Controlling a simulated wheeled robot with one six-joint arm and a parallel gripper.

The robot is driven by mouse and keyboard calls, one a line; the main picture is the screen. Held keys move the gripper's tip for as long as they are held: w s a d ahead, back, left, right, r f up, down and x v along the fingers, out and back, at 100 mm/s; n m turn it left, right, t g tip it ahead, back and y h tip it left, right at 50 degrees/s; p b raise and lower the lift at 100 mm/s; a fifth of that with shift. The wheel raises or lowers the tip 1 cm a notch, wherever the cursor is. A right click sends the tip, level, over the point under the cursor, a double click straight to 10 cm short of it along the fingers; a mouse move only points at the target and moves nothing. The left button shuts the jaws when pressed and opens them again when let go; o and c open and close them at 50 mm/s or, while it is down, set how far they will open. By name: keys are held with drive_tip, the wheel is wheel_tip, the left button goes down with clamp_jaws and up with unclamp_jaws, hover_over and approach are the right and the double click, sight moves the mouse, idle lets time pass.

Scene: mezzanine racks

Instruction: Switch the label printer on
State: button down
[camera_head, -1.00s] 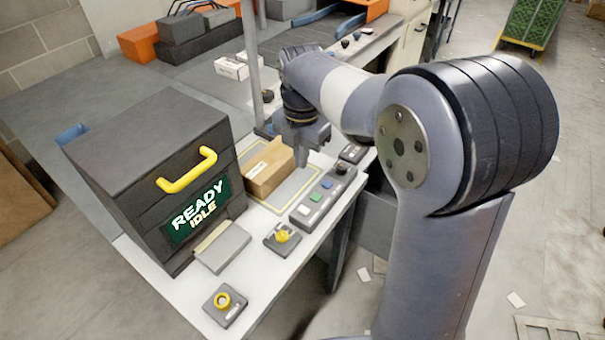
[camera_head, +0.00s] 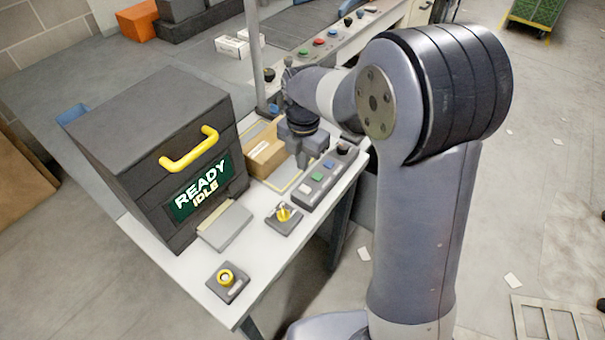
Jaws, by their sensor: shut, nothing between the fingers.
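The label printer is probably the dark boxy machine (camera_head: 130,140) on the white bench at left, with a yellow handle (camera_head: 188,148). Its front display (camera_head: 198,190) is lit and reads READY IDLE. A small dark plate with a yellow rotary knob (camera_head: 284,213) sits on the bench in front of it. Another plate with a yellow-ringed round control (camera_head: 226,277) sits near the front corner. My gripper (camera_head: 302,160) is shut and empty, pointing down between the carton and the button strip. Its fingertips are small, and I cannot tell whether they touch anything.
A brown carton (camera_head: 265,153) stands beside my gripper. A grey strip (camera_head: 320,181) with white, green, blue and black controls lies along the bench edge. A thin grey post (camera_head: 255,60) rises behind. White bench (camera_head: 205,262) shows bare around the front plates.

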sight(303, 184)
wheel_tip(303, 184, down, 6)
drive_tip(key=shift+f+p, duration=0.1)
drive_tip(key=shift+p, duration=0.35)
drive_tip(key=shift+a+f, duration=0.1)
idle(0.3)
drive_tip(key=shift+s+d+r, duration=0.25)
drive_tip(key=shift+s+d, duration=0.15)
drive_tip(key=shift+d, duration=0.2)
drive_tip(key=shift+r, duration=0.1)
